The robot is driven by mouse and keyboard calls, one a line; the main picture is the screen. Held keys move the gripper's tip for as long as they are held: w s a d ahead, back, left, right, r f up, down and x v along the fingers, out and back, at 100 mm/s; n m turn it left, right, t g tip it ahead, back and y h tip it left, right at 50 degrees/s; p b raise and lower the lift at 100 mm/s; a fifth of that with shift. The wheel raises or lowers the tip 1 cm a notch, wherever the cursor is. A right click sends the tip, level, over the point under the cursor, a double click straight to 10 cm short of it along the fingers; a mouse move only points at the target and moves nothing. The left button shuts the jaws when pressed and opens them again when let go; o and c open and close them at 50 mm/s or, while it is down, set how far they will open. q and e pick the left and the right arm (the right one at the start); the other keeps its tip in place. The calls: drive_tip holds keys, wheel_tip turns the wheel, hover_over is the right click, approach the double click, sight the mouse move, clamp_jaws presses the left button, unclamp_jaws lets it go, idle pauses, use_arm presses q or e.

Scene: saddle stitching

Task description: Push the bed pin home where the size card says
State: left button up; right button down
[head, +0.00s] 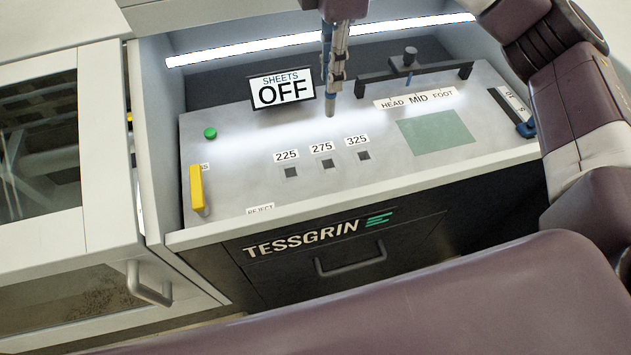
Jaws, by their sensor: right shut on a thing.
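My right gripper (335,78) hangs down from the top edge in the head view, above the machine's work deck. It is shut on the bed pin (330,108), a slim grey peg whose lower end points down. The pin's tip appears above and behind the row of three square holes, marked 225 (291,172), 275 (328,164) and 325 (364,155). All three holes look dark and empty. I cannot make out a size card in this view. My left gripper is not in view.
A SHEETS OFF display (283,91) stands left of the pin. A black bar with a knob (410,62) stands behind the HEAD MID FOOT strip (416,98).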

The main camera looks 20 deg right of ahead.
sight(334, 115)
drive_tip(key=f, duration=0.7)
drive_tip(key=shift+d, duration=0.4)
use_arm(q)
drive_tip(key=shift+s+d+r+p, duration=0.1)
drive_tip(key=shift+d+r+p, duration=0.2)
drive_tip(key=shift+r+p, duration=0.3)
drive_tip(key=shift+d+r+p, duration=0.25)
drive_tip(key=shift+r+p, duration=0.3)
use_arm(e)
wheel_tip(334, 115, down, 13)
drive_tip(key=shift+a, duration=0.15)
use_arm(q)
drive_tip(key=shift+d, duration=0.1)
use_arm(e)
drive_tip(key=shift+f, duration=0.1)
drive_tip(key=c, duration=1.8)
unclamp_jaws()
drive_tip(key=shift+c, duration=0.2)
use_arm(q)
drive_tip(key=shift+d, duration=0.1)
